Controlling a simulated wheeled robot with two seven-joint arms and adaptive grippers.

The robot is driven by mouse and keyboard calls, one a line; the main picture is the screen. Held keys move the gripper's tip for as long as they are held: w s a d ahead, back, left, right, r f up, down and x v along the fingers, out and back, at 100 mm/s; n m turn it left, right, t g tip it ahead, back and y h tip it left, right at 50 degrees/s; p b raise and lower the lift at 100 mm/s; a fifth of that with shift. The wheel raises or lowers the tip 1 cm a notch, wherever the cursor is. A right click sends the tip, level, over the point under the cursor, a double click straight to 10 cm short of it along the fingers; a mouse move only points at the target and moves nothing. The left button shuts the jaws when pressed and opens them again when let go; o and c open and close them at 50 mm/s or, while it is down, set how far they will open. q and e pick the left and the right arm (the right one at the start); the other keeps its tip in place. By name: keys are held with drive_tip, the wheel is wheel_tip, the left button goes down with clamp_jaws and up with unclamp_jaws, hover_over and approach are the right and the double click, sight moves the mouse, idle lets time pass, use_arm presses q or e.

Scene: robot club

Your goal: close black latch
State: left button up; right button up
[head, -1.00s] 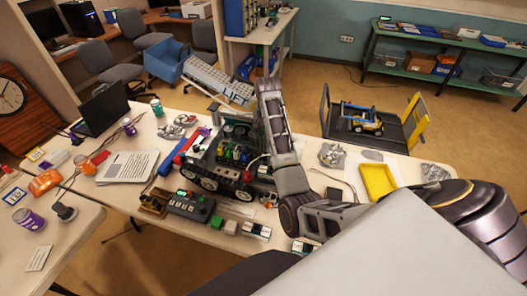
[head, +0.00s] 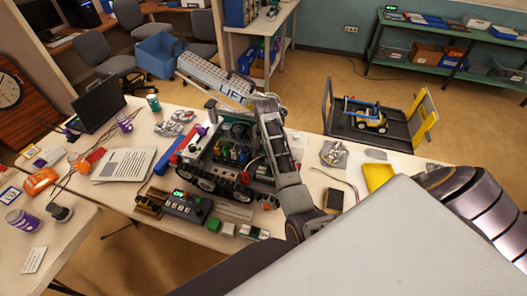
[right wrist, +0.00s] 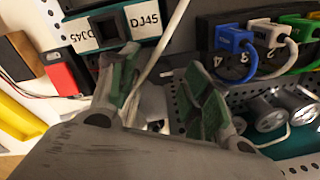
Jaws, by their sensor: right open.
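An open-topped tracked machine (head: 232,155) stands on the table in the head view, its pale lid marked "LIFT" (head: 213,77) raised at the back. I cannot pick out the black latch for certain in either view. My right gripper (head: 262,106) is at the machine's rear right side, its fingertips hard to make out from the head. In the right wrist view, the right gripper (right wrist: 162,88) is open, its green-padded fingers apart, with a pale cable running between and beyond them. A black panel with numbered plugs (right wrist: 255,45) lies beyond on the right. My left gripper is not in view.
In the wrist view, a socket labelled "DJ45" (right wrist: 108,28) and a red block (right wrist: 62,75) lie to the left. In the head view, a yellow tray (head: 378,176) and a brown box (head: 334,199) lie right of my arm. A laptop (head: 97,105) stands far left.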

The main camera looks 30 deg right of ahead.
drive_tip(key=shift+f, duration=0.3)
drive_tip(key=shift+c, duration=0.2)
drive_tip(key=c, duration=1)
